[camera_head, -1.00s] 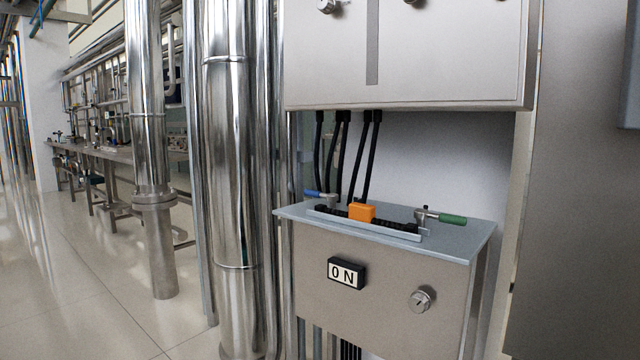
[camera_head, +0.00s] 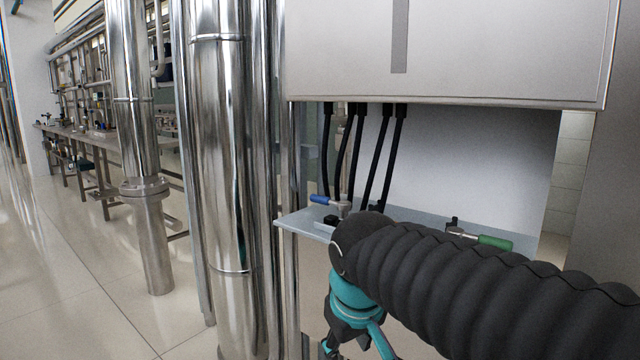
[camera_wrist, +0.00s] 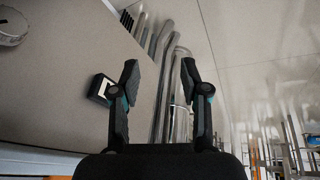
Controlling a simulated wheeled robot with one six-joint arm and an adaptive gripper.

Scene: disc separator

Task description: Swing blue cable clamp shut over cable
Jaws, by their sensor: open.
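The blue clamp handle (camera_head: 319,199) shows in the head view at the left end of the grey shelf, just left of the black cables (camera_head: 345,150) that come down from the upper cabinet. A metal clamp part joins it, partly hidden by my arm. The green clamp handle (camera_head: 495,242) is at the right end of the shelf, behind my arm. My gripper (camera_wrist: 160,75) is open and empty in the wrist view, with its fingers apart beside the lower box's front. In the head view it hangs below and in front of the shelf, partly cut off at the bottom edge.
My dark ribbed arm covers the shelf's middle and right front. The upper cabinet (camera_head: 480,50) overhangs the shelf (camera_head: 300,222). Shiny vertical pipes (camera_head: 218,170) stand close on the left. The black label box (camera_wrist: 101,89) and a knob (camera_wrist: 12,25) protrude from the lower box.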

